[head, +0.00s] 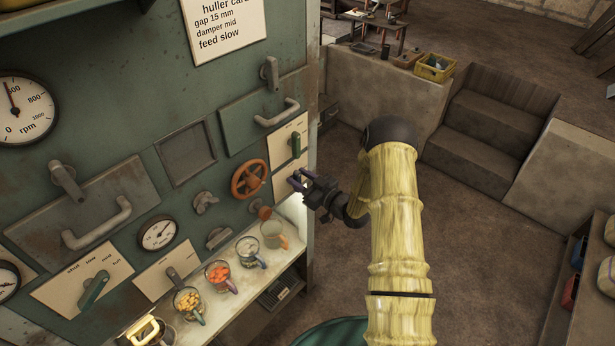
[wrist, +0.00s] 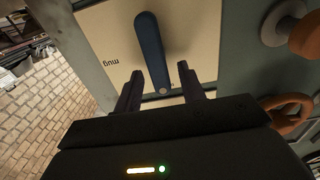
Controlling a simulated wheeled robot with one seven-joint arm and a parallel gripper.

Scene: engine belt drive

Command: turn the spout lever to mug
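The spout lever (wrist: 152,45) is a dark blue bar on a cream plate (wrist: 105,30) marked "mug", seen upside down in the wrist view. It slants slightly, one end at the upper left of the other, with a pale dot near its lower end. It points away from the word, which sits to its left. My gripper (wrist: 160,72) is open, with one dark finger on each side of the lever's lower part; I cannot tell whether either touches. In the head view my gripper (head: 298,182) is at the panel's right edge and hides the lever.
A green lever (head: 296,145) sits on a plate just above my gripper. An orange handwheel (head: 248,180) and a reddish knob (head: 261,209) are to its left. Several filled mugs (head: 248,252) stand on the shelf below. The floor (head: 480,240) right of the panel is open.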

